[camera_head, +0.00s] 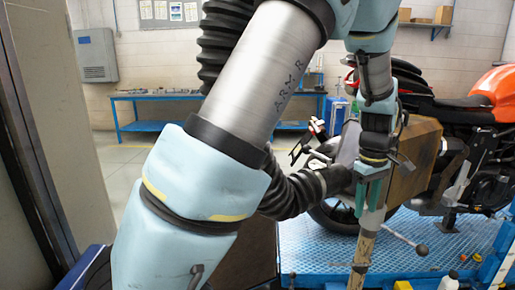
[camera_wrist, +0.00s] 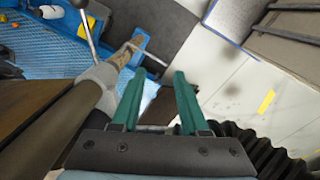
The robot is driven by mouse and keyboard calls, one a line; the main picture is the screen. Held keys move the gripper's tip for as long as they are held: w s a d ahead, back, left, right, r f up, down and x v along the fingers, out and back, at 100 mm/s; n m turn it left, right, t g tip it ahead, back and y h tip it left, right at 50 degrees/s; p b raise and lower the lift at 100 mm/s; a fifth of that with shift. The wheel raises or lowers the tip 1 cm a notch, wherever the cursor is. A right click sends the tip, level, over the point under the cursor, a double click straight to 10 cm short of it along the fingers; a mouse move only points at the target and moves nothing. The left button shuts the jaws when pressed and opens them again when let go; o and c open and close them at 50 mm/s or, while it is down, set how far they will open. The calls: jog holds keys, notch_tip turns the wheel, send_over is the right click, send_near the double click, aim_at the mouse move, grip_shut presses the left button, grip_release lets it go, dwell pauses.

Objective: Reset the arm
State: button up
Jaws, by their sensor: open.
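My gripper (camera_head: 368,192) has two green fingers and hangs pointing down at the end of my arm, right of the middle in the head view. In the wrist view the fingers of my gripper (camera_wrist: 157,100) are spread apart with nothing between them. A pale post (camera_head: 363,250) shows just below the fingers in the head view. I cannot tell how close it is. My arm's large links fill the left and middle of the head view and hide much behind them.
An orange and black motorcycle (camera_head: 497,88) stands on a blue platform (camera_head: 420,242) at the right. A brown box-like thing (camera_head: 415,160) is close beside my gripper. A blue workbench (camera_head: 160,98) stands at the back wall. A grey wall box (camera_head: 96,55) hangs at the left.

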jog(key=w+a+r+m, duration=0.1)
jog(key=w+a+m, duration=0.15)
jog(key=a, duration=1.75)
jog(key=s+a+m+t, duration=0.1)
jog(key=s+a+m, duration=0.2)
jog(key=a, duration=1.1)
jog(key=s, duration=0.3)
jog(key=shift+a, duration=0.25)
